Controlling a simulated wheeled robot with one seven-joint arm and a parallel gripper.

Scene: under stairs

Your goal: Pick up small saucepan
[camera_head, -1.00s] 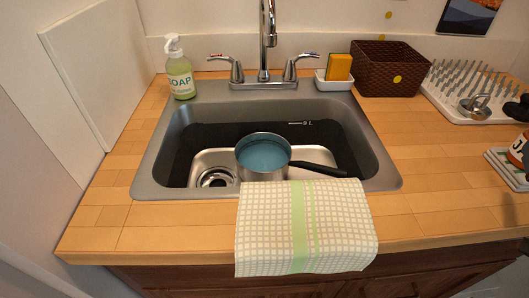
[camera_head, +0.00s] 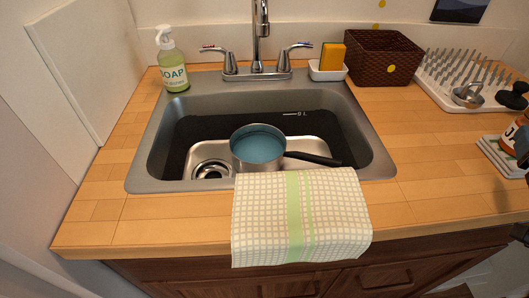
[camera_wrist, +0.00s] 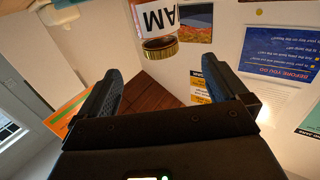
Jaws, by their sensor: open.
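The small saucepan (camera_head: 258,148) sits upright in the sink (camera_head: 138,170) in the head view. It is metal with a blue-grey inside, and its black handle (camera_head: 315,158) points right, towards the sink's right wall. A checked towel (camera_head: 265,220) hangs over the counter's front edge just in front of it. My gripper (camera_wrist: 163,85) shows in the wrist view with its two dark blue fingers spread apart and nothing between them. The saucepan is not in the wrist view, so my gripper is away from it.
A faucet (camera_head: 261,45) rises behind the sink. A soap bottle (camera_head: 172,62) stands at back left. A sponge holder (camera_head: 328,72), a brown basket (camera_head: 382,58) and a drying rack (camera_head: 440,85) stand at right. A labelled jar (camera_head: 515,135) is at the right edge.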

